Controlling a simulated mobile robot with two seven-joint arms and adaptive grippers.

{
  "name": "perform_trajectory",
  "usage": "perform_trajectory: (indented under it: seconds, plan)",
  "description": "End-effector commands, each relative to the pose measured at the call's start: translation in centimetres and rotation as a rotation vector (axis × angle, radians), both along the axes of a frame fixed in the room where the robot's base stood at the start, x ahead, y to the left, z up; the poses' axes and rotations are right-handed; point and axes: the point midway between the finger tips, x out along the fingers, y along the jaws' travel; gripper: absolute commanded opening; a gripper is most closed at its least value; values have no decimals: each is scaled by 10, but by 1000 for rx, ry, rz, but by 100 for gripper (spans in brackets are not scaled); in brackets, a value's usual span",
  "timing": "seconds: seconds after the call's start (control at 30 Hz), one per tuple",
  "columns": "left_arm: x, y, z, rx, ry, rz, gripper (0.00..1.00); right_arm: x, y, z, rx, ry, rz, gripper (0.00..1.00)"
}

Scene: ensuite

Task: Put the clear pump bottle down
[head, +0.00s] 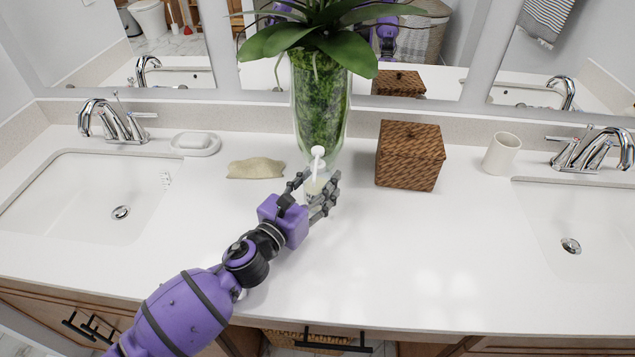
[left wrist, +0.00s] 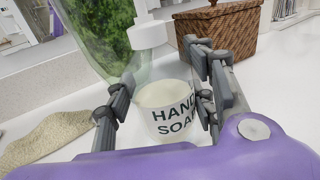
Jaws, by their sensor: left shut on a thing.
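The clear pump bottle (head: 316,183) has a white pump top and stands upright at the white counter (head: 400,260), just in front of the glass plant vase. My left gripper (head: 317,196) is shut on it, with fingers on both sides of its body. In the left wrist view the bottle (left wrist: 166,108) shows dark "HAND SOAP" lettering and pale contents, between the fingers of my left gripper (left wrist: 160,105). Whether its base touches the counter is hidden by the gripper. My right gripper is not in view.
The glass vase (head: 320,105) with a leafy plant is close behind the bottle. A woven box (head: 410,156) stands to the right and a beige cloth-like item (head: 255,168) lies to the left. Sinks (head: 85,200) flank the counter. The front middle counter is clear.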

Motion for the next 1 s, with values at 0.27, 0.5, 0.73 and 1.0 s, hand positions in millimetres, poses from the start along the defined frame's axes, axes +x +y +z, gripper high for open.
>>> perform_trajectory:
  seconds: [0.27,0.5,0.73,1.0]
  plan:
    - [0,0,-3,-2,-1,0,11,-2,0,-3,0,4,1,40]
    - [0,0,-2,0,-1,1,69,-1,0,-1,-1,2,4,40]
    - [0,0,-1,0,-1,1,69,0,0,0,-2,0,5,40]
    - [-29,16,-1,2,4,2,69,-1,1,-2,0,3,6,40]
